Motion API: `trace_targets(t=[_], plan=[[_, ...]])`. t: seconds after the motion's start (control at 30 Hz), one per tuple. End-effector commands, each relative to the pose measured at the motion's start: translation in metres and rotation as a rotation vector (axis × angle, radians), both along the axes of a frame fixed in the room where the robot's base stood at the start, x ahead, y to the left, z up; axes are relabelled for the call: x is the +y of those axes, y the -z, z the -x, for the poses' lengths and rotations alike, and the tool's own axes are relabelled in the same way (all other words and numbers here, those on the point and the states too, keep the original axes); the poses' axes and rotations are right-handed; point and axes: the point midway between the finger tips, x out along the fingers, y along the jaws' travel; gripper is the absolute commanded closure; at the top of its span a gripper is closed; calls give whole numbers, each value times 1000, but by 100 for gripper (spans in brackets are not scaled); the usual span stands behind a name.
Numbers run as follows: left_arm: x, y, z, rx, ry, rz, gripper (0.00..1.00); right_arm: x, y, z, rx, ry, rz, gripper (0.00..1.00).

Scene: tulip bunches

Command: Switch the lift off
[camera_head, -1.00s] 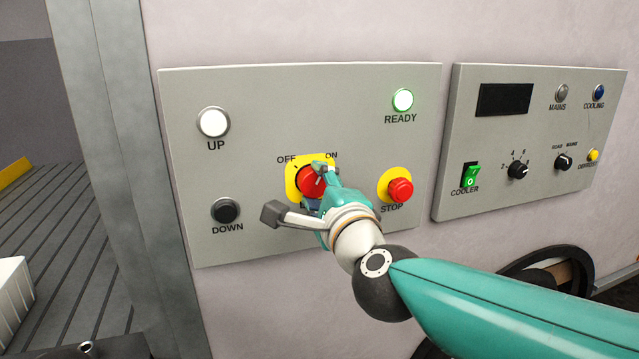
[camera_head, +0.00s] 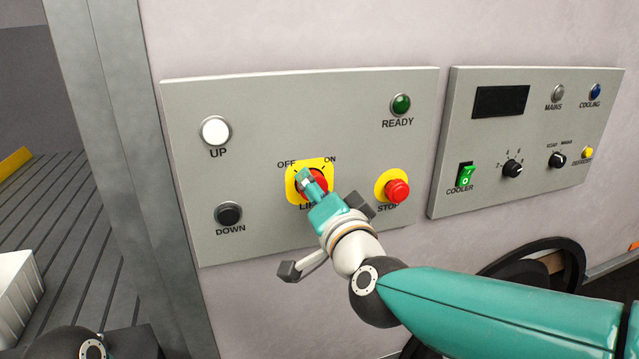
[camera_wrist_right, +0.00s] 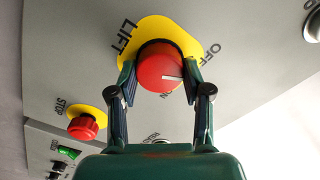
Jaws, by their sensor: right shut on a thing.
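The lift switch is a red round knob (camera_head: 321,179) on a yellow plate (camera_head: 292,190), with OFF at its upper left and ON at its upper right. My right gripper (camera_head: 311,184) is shut on this knob and covers part of it. In the right wrist view the fingers (camera_wrist_right: 159,78) sit on either side of the red knob (camera_wrist_right: 156,62). A white mark on the knob shows between the ON and OFF labels; its exact setting is hard to tell. The green READY lamp (camera_head: 401,104) is dark. My left gripper is not in view.
The grey lift panel (camera_head: 270,110) also has a white UP button (camera_head: 215,130), a black DOWN button (camera_head: 229,214) and a red STOP button (camera_head: 396,191) close to my right gripper. A cooler panel (camera_head: 450,120) hangs at the right. A white crate (camera_head: 15,300) stands at lower left.

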Motion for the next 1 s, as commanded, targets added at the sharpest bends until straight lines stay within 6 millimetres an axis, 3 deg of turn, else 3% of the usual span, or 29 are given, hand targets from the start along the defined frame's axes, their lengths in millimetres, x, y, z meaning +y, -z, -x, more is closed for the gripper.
trace_targets(t=[0.4,1.0], plan=[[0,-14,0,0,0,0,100,2,7,0,-66,-7,259,86],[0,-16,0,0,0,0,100,2,9,0,-85,-8,319,86]])
